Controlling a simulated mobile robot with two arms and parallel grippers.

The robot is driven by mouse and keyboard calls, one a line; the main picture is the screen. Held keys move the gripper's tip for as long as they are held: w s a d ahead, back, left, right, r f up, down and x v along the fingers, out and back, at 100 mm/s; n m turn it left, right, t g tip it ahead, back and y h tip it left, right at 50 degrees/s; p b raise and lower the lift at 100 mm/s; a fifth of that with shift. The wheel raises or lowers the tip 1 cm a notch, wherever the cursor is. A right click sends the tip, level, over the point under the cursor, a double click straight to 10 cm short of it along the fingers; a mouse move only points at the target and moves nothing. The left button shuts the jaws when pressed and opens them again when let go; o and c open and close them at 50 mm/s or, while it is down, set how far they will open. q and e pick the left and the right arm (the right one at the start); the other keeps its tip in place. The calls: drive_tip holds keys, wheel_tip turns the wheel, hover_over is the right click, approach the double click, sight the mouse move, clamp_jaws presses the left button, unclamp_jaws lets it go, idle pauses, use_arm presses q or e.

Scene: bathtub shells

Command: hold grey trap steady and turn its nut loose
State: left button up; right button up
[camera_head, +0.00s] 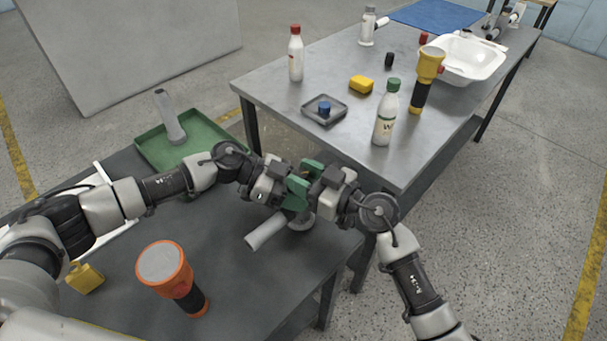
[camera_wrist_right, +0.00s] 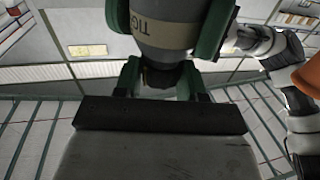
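The grey trap shows in the head view as a light grey pipe (camera_head: 265,231) and a round grey end below my grippers, over the near dark table's right corner. Its middle is hidden behind green fingers. My right gripper (camera_head: 318,172) comes in from the right, my left gripper (camera_head: 292,190) from the left, and they meet there. In the right wrist view a dark grey round body (camera_wrist_right: 165,25) with an olive lettered band sits between the green fingers of my right gripper (camera_wrist_right: 162,78), touching both. I cannot make out the nut. The left fingers' opening is hidden.
On the near table are an orange flashlight (camera_head: 168,272), a small yellow container (camera_head: 85,279) and a green tray (camera_head: 205,137) with a grey object (camera_head: 169,117) in it. The far table (camera_head: 270,82) holds bottles, a yellow block (camera_head: 361,84), a small tray (camera_head: 341,117) and a white basin (camera_head: 478,55).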

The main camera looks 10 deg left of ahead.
drive_tip(key=o, duration=0.4)
